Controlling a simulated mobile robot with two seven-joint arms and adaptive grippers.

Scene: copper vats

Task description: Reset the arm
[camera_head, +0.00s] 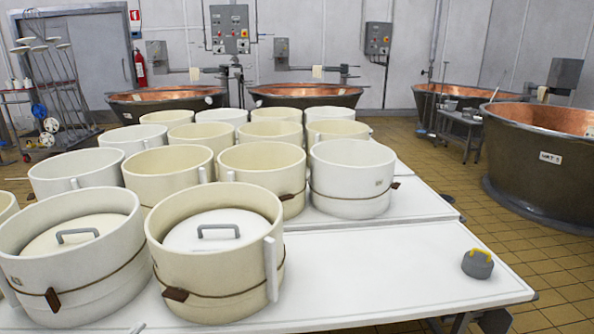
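Neither of my grippers shows in the head view, and I see no part of my arms for certain. In front of me is a white table (400,270) with several round cheese moulds on it. The nearest cream mould (217,265) has a cord around it and a white lid (214,236) with a grey handle inside. A white mould (75,265) to its left also holds a lid with a handle. A small grey round weight (477,264) with a yellow handle sits near the table's right edge.
The table is bare between the near moulds and the grey weight. More moulds stand in rows behind. Copper vats (545,150) stand at the right and back. A small metal trolley (462,128) and a rack (50,90) stand on the tiled floor.

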